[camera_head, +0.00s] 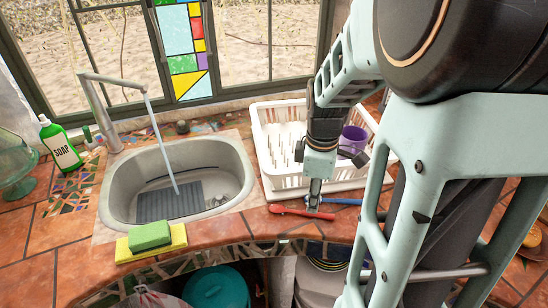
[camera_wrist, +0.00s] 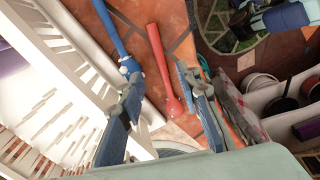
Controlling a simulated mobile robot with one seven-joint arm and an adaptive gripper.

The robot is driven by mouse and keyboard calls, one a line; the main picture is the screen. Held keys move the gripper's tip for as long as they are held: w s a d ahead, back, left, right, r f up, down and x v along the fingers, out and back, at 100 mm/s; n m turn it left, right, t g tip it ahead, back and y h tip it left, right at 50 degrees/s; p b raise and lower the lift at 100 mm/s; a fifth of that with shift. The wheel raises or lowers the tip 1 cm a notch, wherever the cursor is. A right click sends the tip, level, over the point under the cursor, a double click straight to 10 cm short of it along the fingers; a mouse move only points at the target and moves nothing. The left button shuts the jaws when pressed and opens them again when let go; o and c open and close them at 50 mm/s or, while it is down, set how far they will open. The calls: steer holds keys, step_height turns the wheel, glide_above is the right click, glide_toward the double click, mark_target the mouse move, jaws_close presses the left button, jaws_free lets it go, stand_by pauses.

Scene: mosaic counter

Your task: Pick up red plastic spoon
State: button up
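The red plastic spoon (camera_head: 292,211) lies on the tiled counter near its front edge, in front of the white dish rack. In the wrist view the red spoon (camera_wrist: 161,58) runs lengthwise through the gap between my fingers, its wider end nearer the palm. My gripper (camera_head: 314,206) points down over the spoon. In the wrist view my gripper (camera_wrist: 160,80) has its fingers apart, one on each side of the spoon, with neither clearly touching it. I cannot tell the exact height of the fingertips above the counter.
A blue utensil (camera_head: 343,201) lies close to the right of my gripper. The white dish rack (camera_head: 273,168), with a purple cup (camera_head: 352,141), stands just behind. The sink (camera_head: 124,192) with running water is left, with sponges (camera_head: 150,236) at its front. The counter edge is close.

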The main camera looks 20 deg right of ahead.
mark_target(302, 213)
steer(key=f, duration=0.5)
steer(key=shift+d+f, duration=0.15)
steer(key=shift+d, duration=0.05)
jaws_close()
